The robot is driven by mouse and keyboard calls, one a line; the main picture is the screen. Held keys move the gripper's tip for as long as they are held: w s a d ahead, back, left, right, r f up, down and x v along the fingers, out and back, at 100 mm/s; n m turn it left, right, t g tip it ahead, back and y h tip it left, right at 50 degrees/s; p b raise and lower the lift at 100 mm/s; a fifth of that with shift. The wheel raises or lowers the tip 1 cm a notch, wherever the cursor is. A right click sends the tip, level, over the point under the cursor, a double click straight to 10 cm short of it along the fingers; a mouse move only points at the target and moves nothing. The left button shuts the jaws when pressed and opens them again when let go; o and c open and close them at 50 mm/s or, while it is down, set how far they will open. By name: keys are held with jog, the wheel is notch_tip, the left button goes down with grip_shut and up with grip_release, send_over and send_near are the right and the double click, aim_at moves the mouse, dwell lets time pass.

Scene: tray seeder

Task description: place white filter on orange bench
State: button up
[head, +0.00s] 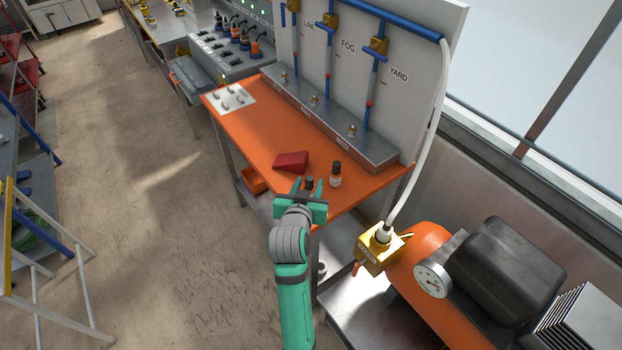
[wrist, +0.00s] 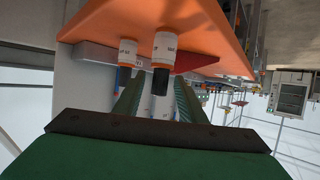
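The orange bench (head: 258,135) stands ahead of my arm; its top and edge also show in the wrist view (wrist: 210,28), which is upside down. My gripper (head: 306,196) is at the bench's near right corner, seen from behind in the head view. In the wrist view its two green fingers (wrist: 160,98) stand apart.
A white bottle with a black cap (head: 336,175) stands near the bench's right end. Another dark cap (head: 309,183) shows just beyond my gripper. A red wedge (head: 291,162) lies left of them. A grey manifold (head: 325,118) runs along the back. The bench's left middle is clear.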

jog(key=v, duration=0.6)
jog(key=s+f+n+y, duration=0.1)
jog(key=s+f, duration=0.5)
jog(key=s, duration=0.3)
jog(key=s+f+n+y, duration=0.1)
jog(key=s+f, duration=0.5)
jog(key=s, duration=0.3)
jog(key=s+d+r+t, duration=0.1)
jog(key=s, duration=0.9)
jog(key=s+r+t, duration=0.1)
jog(key=s+r, duration=0.1)
jog(key=s, duration=0.9)
jog(key=shift+s+d, duration=0.2)
jog(key=shift+d, duration=0.2)
jog(key=shift+r, duration=0.1)
